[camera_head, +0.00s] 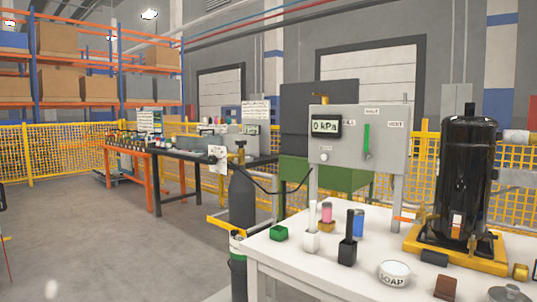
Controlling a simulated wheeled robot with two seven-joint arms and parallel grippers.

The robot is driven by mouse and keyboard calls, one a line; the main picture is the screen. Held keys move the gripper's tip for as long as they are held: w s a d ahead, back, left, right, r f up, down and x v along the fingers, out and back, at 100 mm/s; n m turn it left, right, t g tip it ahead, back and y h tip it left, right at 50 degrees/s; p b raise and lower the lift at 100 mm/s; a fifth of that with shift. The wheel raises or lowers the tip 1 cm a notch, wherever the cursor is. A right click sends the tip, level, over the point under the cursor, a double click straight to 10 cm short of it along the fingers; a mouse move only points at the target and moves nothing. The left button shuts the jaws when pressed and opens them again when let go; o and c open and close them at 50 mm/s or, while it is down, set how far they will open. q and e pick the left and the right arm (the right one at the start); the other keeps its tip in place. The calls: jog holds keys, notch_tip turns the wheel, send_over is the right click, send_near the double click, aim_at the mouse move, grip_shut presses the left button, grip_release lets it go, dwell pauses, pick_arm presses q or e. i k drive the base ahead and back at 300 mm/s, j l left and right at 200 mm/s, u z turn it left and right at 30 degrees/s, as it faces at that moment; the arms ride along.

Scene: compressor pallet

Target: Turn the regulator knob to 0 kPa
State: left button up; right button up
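A grey control panel (385,140) stands on posts behind the white table. Its small dark display (326,126) reads "0 kPa". A small round pale knob (323,157) sits below the display on the panel face; its label is too small to read. A green lever or strip (366,139) is to the right of it. Neither of my grippers is in view, and nothing touches the panel's front.
The white table (300,262) holds a black compressor (467,180) on a yellow base, a soap tin (394,273) and several small items. A dark gas cylinder (242,200) with a hose stands at its left. Open floor (90,235) lies farther left.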

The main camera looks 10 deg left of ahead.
aim_at(213, 160)
jog(key=i+j+u, duration=0.65)
jog(key=u, duration=0.15)
jog(key=i+j+u, duration=0.1)
jog(key=i+u, duration=0.35)
